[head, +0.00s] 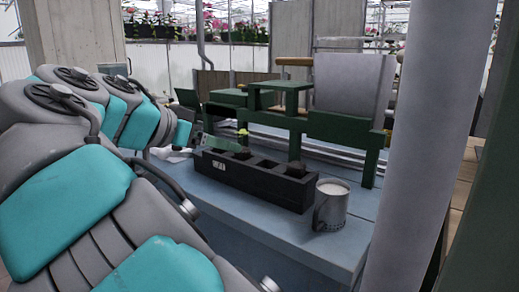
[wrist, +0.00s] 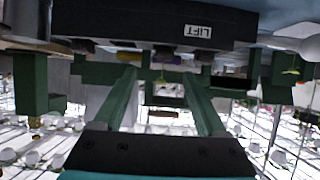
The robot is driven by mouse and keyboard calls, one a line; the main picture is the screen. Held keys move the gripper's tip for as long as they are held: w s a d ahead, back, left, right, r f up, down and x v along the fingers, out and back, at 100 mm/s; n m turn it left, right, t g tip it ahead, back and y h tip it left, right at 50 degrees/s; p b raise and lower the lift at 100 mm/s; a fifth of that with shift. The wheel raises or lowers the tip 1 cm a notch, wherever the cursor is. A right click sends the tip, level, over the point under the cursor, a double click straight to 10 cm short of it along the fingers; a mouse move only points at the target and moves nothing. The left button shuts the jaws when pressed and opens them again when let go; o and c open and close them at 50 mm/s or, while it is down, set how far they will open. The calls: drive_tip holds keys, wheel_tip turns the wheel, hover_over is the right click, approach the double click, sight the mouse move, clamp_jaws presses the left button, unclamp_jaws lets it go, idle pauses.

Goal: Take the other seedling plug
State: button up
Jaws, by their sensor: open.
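A black tray (head: 258,185) with a row of square compartments stands on the blue-grey bench. A dark plug (head: 243,153) shows in a middle compartment, with a small yellow-green tuft (head: 243,132) seen just above it. Another dark lump (head: 295,169) is at the tray's right end; I cannot tell whether it is a plug. My gripper (head: 210,142) is at the tray's left end, partly hidden by my arm. In the wrist view its two green fingers (wrist: 162,78) are apart with nothing held. The tray's labelled side (wrist: 130,22) appears upside down beyond the fingertips.
A grey mug (head: 330,206) with pale contents stands near the tray's right end. A crumpled white thing (head: 170,153) lies left of the tray. Green stands (head: 335,130) with a grey panel (head: 352,83) rise behind. A thick pale post (head: 425,150) stands at right.

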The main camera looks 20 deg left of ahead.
sight(244, 155)
drive_tip(key=shift+a+p+x, duration=0.15)
drive_tip(key=shift+p+x, duration=0.05)
drive_tip(key=shift+x, duration=1.7)
drive_tip(key=shift+a+p+x, duration=0.15)
drive_tip(key=shift+p+x, duration=0.05)
drive_tip(key=shift+x, duration=1.75)
drive_tip(key=shift+f, duration=0.1)
clamp_jaws()
